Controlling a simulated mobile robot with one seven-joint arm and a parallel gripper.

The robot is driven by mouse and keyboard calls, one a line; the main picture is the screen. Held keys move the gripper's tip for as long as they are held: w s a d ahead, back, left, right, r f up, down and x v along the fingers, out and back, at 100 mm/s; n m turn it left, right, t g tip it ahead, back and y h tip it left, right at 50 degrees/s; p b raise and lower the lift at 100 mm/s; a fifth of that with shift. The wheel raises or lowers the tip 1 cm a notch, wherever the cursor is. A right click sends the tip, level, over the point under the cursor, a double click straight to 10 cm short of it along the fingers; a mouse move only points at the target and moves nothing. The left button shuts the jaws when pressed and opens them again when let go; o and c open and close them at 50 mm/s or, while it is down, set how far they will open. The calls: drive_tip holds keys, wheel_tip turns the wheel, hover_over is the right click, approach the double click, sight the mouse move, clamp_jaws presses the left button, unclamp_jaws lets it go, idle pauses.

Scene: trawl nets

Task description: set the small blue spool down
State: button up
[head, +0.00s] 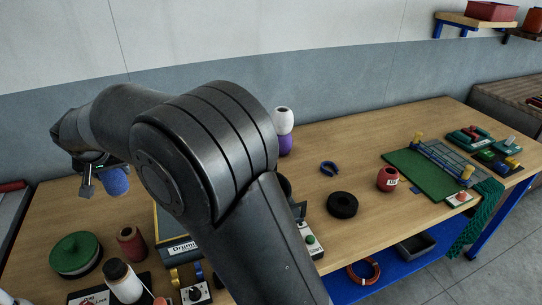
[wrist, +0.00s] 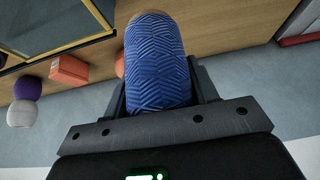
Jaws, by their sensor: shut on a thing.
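The small blue spool (head: 116,181) is at the left of the head view, over the left part of the wooden bench. It fills the middle of the wrist view (wrist: 157,60), wound with blue patterned twine. My gripper (head: 92,186) is shut on it, with a finger on each side in the wrist view. The head view shows the spool beside the gripper's end; how far it is from the bench top is hard to tell. My own arm hides part of the bench middle.
A green-topped reel (head: 75,250), a brown-red spool (head: 131,243) and a white bottle (head: 124,284) stand at the front left. A box marked "Drumi" (head: 178,250) lies beside my arm. An orange block (wrist: 68,71) shows in the wrist view. Bare wood surrounds the black ring (head: 342,205).

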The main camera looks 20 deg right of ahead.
drive_tip(key=w+d+m+h, duration=0.1)
drive_tip(key=w+d, duration=0.4)
drive_tip(key=d, duration=0.7)
drive_tip(key=w+d+m, duration=0.1)
drive_tip(key=w+d, duration=0.4)
drive_tip(key=d, duration=0.7)
drive_tip(key=w+d+m+h, duration=0.1)
drive_tip(key=d+m, duration=0.2)
drive_tip(key=d, duration=1.9)
drive_tip(key=s+d+m+g+h, duration=0.1)
drive_tip(key=s+d, duration=0.5)
drive_tip(key=d, duration=0.7)
drive_tip(key=s+d+m, duration=0.1)
drive_tip(key=s+d, duration=0.6)
drive_tip(key=d, duration=0.7)
drive_tip(key=s+d+m+g+h, duration=0.15)
drive_tip(key=s+d, duration=0.45)
drive_tip(key=d, duration=0.7)
drive_tip(key=shift+t+y, duration=0.25)
drive_tip(key=shift+t, duration=0.2)
drive_tip(key=shift+w+a+f, duration=0.7)
drive_tip(key=shift+w+f, duration=1.15)
drive_tip(key=shift+f, duration=0.9)
drive_tip(key=shift+w+a+f, duration=0.65)
drive_tip(key=shift+w+f, duration=1.15)
drive_tip(key=shift+f, duration=0.9)
drive_tip(key=shift+w+a+f, duration=0.7)
drive_tip(key=shift+w+f, duration=1.15)
drive_tip(key=shift+f, duration=0.9)
drive_tip(key=shift+f, duration=0.15)
